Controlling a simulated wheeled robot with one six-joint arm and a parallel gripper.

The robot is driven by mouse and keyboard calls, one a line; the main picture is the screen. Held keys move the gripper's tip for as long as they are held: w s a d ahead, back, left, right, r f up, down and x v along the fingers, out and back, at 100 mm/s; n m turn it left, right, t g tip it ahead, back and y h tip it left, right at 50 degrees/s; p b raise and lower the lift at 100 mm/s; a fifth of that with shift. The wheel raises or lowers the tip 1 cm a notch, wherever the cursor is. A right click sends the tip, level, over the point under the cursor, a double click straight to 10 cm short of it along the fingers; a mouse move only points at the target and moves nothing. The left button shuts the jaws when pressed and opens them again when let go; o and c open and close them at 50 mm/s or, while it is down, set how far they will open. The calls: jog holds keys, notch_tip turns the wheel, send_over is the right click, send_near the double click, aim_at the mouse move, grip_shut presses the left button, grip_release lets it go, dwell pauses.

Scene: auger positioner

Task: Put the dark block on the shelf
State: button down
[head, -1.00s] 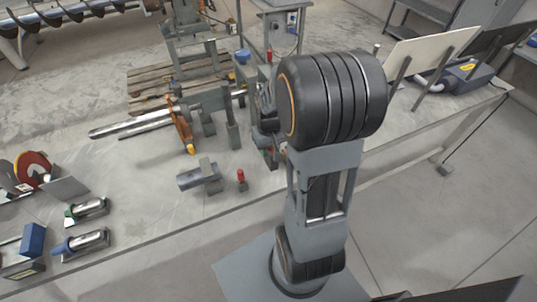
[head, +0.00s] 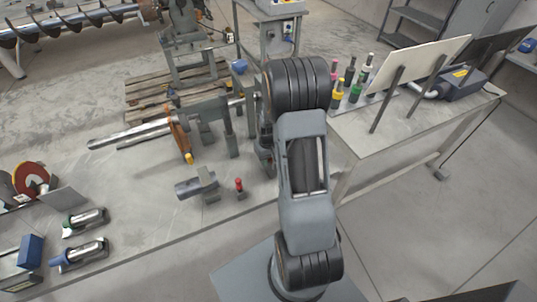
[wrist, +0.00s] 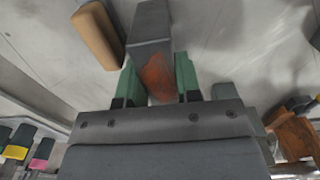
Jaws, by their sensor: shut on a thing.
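In the wrist view my gripper (wrist: 157,80) has green-padded fingertips on both sides of a dark grey block (wrist: 152,30) with a rusty orange patch on its near end. The gripper is shut on this block. The block points away from the gripper, and the pale grey surface behind it is blurred. In the head view my arm hides the gripper and the block. A grey shelf unit (head: 412,40) stands on the floor at the back right of the head view.
The workbench (head: 130,180) holds a clamp with an orange part (head: 178,135), a grey cylindrical fitting (head: 197,184) and a small red-topped piece (head: 239,184). Several colour-banded handles (head: 354,92) stand near a pale upright panel (head: 418,62) on the right bench. A brown cylinder (wrist: 98,35) shows in the wrist view.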

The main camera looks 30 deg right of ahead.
jog(key=shift+w+f, duration=0.1)
jog(key=shift+f, duration=0.15)
jog(key=shift+f, duration=0.25)
jog(key=c, duration=0.8)
grip_release()
